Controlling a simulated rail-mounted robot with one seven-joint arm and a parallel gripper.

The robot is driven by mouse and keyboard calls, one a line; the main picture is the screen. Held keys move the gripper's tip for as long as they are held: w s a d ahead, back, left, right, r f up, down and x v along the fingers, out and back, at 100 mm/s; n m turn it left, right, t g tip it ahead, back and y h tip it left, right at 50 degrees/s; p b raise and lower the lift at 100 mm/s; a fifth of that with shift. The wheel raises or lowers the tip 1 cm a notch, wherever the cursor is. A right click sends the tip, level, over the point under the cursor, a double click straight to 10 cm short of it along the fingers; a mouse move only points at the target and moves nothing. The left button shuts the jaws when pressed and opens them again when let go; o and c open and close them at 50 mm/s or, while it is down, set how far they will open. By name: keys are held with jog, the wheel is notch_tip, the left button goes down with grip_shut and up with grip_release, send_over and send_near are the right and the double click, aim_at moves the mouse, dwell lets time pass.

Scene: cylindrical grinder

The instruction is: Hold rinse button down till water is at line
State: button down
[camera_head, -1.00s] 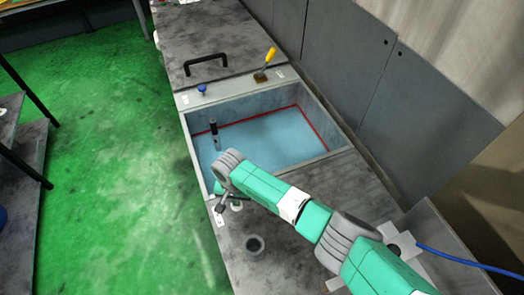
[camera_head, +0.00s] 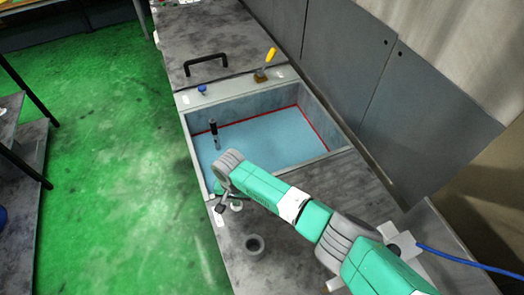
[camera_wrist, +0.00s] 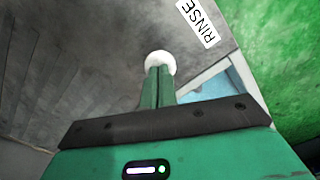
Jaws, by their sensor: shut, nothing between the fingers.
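The white round rinse button (camera_wrist: 160,62) is on the grey bench top beside a RINSE label (camera_wrist: 198,23). My gripper (camera_wrist: 160,72) is shut and empty, with its fingertips on the button and hiding part of it. In the head view, my gripper (camera_head: 232,203) is at the basin's near left corner, by the button (camera_head: 236,207). The basin (camera_head: 335,135) holds pale blue water (camera_head: 265,140). A red line (camera_head: 285,111) runs around its inner walls, and the water surface appears right at its lower edge.
A dark upright handle (camera_head: 213,128) stands in the basin's left side. Behind the basin are a blue knob (camera_head: 202,89), a yellow-handled lever (camera_head: 270,56) and a black handle (camera_head: 206,62).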

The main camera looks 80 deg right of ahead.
notch_tip(320, 180, up, 7)
jog(key=p, duration=0.7)
jog(key=shift+p, duration=0.35)
